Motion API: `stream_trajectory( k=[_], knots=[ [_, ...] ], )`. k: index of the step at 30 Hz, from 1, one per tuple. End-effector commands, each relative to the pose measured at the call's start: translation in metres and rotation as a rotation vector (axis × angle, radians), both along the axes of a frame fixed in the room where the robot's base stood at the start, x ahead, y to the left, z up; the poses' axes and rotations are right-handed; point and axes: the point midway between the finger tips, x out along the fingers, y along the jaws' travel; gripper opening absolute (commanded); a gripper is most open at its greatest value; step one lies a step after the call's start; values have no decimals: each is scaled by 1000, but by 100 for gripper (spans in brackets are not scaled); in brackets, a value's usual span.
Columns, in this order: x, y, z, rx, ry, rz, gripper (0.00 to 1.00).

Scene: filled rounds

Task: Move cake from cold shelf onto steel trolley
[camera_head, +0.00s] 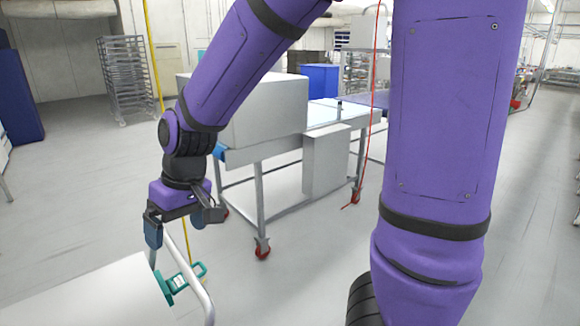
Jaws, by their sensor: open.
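My gripper (179,228) hangs from my purple arm at the left of the head view. No cake and no cold shelf can be made out in this view. My own arm hides part of the right side.
A wheeled metal conveyor table (262,200) with a large grey box-shaped housing (255,112) stands beyond my gripper. A teal object (172,283) is beside the handle tube. A rack trolley (128,72) stands far back left.

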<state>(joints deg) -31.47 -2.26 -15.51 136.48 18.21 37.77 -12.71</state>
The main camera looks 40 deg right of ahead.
Motion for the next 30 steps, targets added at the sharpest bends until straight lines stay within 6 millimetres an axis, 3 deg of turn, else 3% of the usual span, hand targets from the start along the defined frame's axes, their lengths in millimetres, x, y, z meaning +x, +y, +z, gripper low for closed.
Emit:
stream_trajectory(
  k=[1, 6, 15, 22, 30],
  knots=[
    [-6, -12, 16, 11, -23, -19, 91],
    [-33, -48, 56, 15, -89, -71, 91],
    [-96, -103, 107, -47, -222, -186, 91],
    [-139, -128, 125, -126, -302, -274, 91],
    [-155, -135, 129, -160, -327, -309, 91]
  ],
)
